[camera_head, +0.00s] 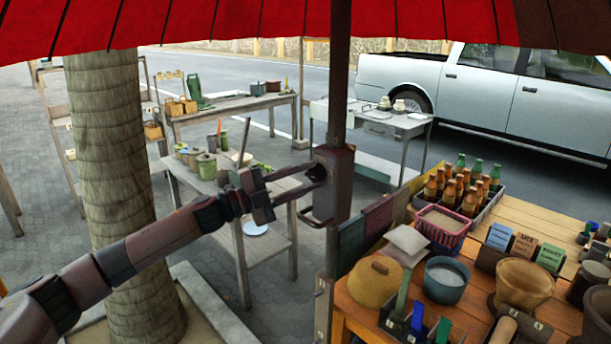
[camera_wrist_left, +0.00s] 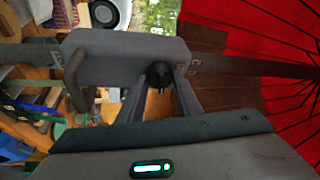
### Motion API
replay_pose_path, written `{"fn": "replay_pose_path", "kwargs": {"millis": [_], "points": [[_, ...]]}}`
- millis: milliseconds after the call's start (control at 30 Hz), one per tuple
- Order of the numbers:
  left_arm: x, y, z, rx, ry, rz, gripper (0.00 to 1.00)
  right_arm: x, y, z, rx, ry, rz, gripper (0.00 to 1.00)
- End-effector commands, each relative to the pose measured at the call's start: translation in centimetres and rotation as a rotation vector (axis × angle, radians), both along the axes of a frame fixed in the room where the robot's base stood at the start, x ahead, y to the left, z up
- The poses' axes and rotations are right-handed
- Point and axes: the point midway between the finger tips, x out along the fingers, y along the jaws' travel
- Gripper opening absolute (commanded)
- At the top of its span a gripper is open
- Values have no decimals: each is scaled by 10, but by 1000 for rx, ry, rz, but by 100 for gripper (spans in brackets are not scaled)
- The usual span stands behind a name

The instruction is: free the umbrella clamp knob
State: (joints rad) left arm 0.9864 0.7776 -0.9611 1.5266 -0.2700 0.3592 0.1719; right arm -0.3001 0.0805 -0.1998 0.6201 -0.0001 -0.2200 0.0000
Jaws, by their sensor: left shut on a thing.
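The umbrella pole (camera_head: 339,90) stands upright in the middle of the head view, with a dark box-shaped clamp (camera_head: 340,180) around it. My left gripper (camera_head: 312,178) reaches the clamp's left side. In the left wrist view the grey clamp body (camera_wrist_left: 120,50) lies across the top, with a curved handle (camera_wrist_left: 75,82) at its left. A small dark knob (camera_wrist_left: 158,76) sticks out of it between the two fingers of my left gripper (camera_wrist_left: 160,88), which is shut on it. My right gripper is not in view.
The red umbrella canopy (camera_head: 230,20) hangs overhead. A wooden table (camera_head: 535,220) at right holds bottles, pots and a lidded clay pot (camera_head: 375,282) near the pole. A tree trunk (camera_head: 112,170) stands behind my left arm. Grey tables and a pickup truck (camera_head: 490,85) are further back.

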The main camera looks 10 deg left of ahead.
Motion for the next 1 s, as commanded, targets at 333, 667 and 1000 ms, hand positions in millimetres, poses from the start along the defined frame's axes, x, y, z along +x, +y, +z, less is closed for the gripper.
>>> {"fn": "replay_pose_path", "kwargs": {"millis": [333,667,1000], "points": [[1,1,3,125,-84,0,9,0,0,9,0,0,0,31],[0,1,2,140,-94,1,9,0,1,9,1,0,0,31],[0,1,2,139,-93,1,50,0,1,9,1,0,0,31]]}}
